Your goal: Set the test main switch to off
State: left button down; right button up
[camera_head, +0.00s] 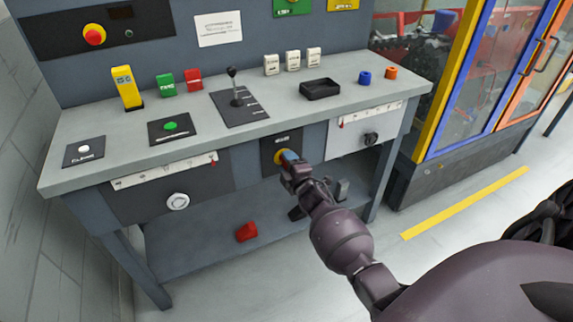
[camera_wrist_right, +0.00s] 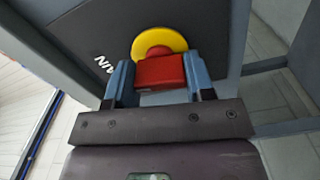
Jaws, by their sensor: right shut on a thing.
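The main switch is a red handle (camera_wrist_right: 160,71) on a round yellow disc (camera_wrist_right: 158,41), set in a dark panel on the bench front. In the head view the yellow disc (camera_head: 279,157) shows just left of my right gripper (camera_head: 289,158), which hides the red handle. In the wrist view my right gripper (camera_wrist_right: 160,83) has one blue-grey finger on each side of the handle and is shut on it. Part of a white label (camera_wrist_right: 106,68) shows beside the disc. My left gripper is not in view.
The grey bench top (camera_head: 200,120) above holds a black lever plate (camera_head: 239,108), a black tray (camera_head: 320,89), and several buttons and tags. A grey knob (camera_head: 178,201) is left of the switch and a black knob (camera_head: 371,139) right. A red block (camera_head: 247,232) lies on the lower shelf.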

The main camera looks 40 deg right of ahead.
jog(key=shift+f+n, duration=0.1)
jog(key=shift+n, duration=0.8)
jog(key=o, duration=0.9)
jog(key=shift+s, duration=0.15)
jog(key=p+v, duration=0.1)
jog(key=v, duration=0.9)
jog(key=shift+s+a, duration=0.15)
jog(key=shift+s, duration=0.15)
